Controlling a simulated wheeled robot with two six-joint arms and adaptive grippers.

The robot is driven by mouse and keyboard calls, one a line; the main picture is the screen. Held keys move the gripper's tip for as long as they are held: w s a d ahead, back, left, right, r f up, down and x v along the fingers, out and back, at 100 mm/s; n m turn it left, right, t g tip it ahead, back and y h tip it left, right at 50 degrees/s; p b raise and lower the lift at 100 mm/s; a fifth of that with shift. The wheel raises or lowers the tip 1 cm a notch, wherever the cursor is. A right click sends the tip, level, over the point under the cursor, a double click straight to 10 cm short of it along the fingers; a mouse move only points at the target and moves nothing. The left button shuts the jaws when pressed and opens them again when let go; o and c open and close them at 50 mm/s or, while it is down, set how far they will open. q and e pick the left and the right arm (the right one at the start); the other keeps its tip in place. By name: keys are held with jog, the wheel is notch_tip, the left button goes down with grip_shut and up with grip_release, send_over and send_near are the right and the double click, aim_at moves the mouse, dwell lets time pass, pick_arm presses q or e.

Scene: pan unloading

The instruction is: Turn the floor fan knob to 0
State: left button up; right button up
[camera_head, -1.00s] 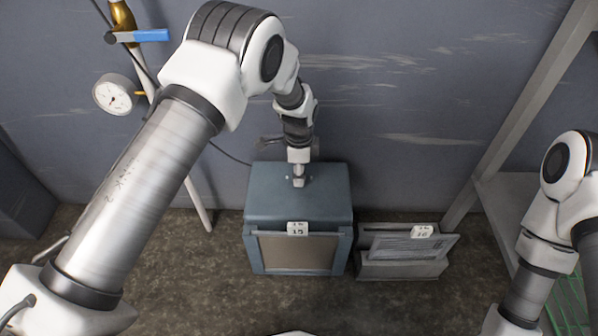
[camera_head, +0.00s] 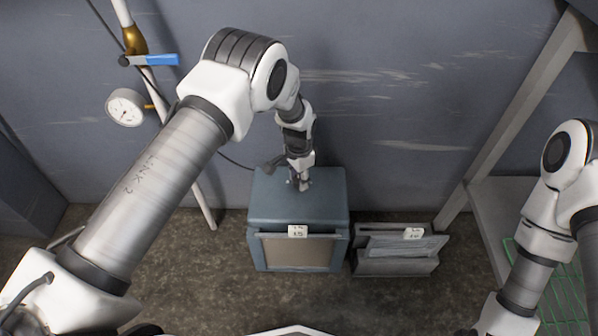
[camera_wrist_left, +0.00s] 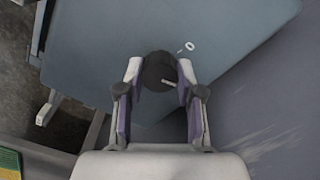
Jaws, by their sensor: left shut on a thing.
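The floor fan is a blue-grey box (camera_head: 270,212) on the floor against the wall, with a tan front panel. Its dark round knob (camera_wrist_left: 158,72) with a pale pointer line shows on the top face in the left wrist view. A small white "0"-like mark (camera_wrist_left: 190,46) is printed beside the knob, up and to the right. My left gripper (camera_head: 300,184) reaches down to the top of the box; in the left wrist view its two fingers (camera_wrist_left: 160,82) are shut around the knob. The pointer is turned toward the right finger. My right gripper is out of view.
A grey slotted holder (camera_head: 395,262) stands to the right of the box. A gauge (camera_head: 126,107) and a blue-handled valve (camera_head: 155,60) sit on a pipe at left. A metal rack (camera_head: 480,210) with green mesh stands at right.

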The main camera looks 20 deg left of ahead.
aim_at(299, 179)
pick_arm(q)
jog(key=n+p, duration=0.1)
jog(key=n, duration=0.1)
jog(key=shift+n, duration=0.4)
jog(key=n, duration=0.2)
jog(key=shift+n+p, duration=0.4)
jog(key=n, duration=0.5)
jog(key=o, duration=1.2)
jog(key=shift+c, duration=0.2)
notch_tip(299, 179, up, 12)
